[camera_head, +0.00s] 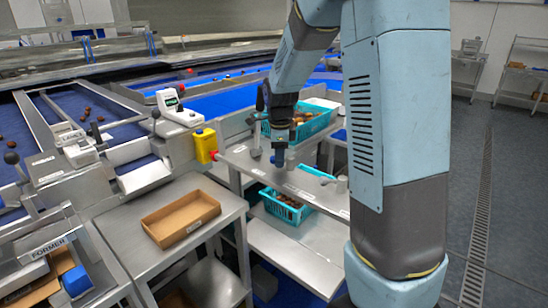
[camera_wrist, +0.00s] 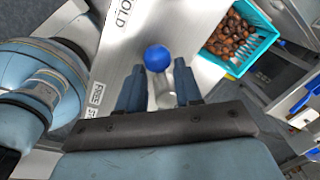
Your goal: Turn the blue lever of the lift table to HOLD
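The blue lever's round knob (camera_wrist: 158,58) shows in the wrist view, above the grey metal panel of the lift table. A pale metal shaft (camera_wrist: 164,92) runs from it between my fingers. My gripper (camera_wrist: 160,70) is open, with one finger on each side of the lever; whether either touches it I cannot tell. A partly cut-off label (camera_wrist: 122,15) reading "OLD" lies beyond the knob, and a label (camera_wrist: 96,95) reading "FREE" lies to the left. In the head view my gripper (camera_head: 279,160) points down at the panel (camera_head: 318,194), and the lever is mostly hidden.
A teal crate of dates (camera_wrist: 262,52) stands right of the knob in the wrist view. In the head view, teal crates stand behind (camera_head: 318,127) and below (camera_head: 268,207) the panel. A yellow box (camera_head: 205,145) and a cardboard tray (camera_head: 180,218) are to the left.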

